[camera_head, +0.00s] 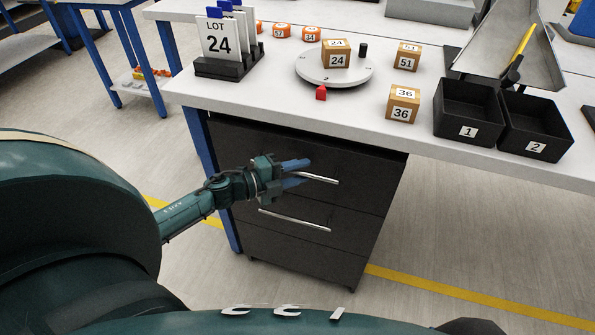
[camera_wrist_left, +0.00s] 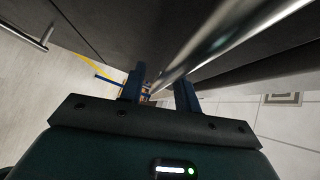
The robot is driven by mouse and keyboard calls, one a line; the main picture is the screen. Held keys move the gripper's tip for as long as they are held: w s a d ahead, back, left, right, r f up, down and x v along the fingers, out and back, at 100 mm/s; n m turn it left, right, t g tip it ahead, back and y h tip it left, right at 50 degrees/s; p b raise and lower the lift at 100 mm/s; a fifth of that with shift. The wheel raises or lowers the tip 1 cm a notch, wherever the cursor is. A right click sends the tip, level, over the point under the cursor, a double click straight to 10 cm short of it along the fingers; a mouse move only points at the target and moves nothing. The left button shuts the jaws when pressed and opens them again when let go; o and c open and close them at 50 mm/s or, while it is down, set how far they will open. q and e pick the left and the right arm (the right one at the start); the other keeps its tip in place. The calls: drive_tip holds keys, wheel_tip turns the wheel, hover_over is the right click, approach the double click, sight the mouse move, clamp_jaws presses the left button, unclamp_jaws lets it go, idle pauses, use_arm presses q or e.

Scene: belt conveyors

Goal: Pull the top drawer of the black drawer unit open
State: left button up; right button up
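The black drawer unit (camera_head: 350,230) stands under the white table, its drawer fronts looking flush and shut. The top drawer (camera_head: 340,150) has a silver bar handle (camera_head: 322,179); a second bar handle (camera_head: 295,220) is on the drawer below. My left gripper (camera_head: 298,173) is at the left part of the top handle, its blue fingers one above the other. In the left wrist view the top handle (camera_wrist_left: 215,40) runs in line with the gap between the fingers (camera_wrist_left: 162,92). The fingers are apart; I cannot tell whether they touch the bar. My right gripper is not in view.
The white table (camera_head: 300,105) above holds a turntable (camera_head: 335,75), numbered boxes, a red piece (camera_head: 321,93), a LOT 24 card stand (camera_head: 222,68) and two black bins (camera_head: 465,112). A blue table leg (camera_head: 205,145) is left of the unit. Floor at right is clear.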

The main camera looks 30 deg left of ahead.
use_arm(q)
clamp_jaws()
drive_tip(key=shift+s, duration=0.15)
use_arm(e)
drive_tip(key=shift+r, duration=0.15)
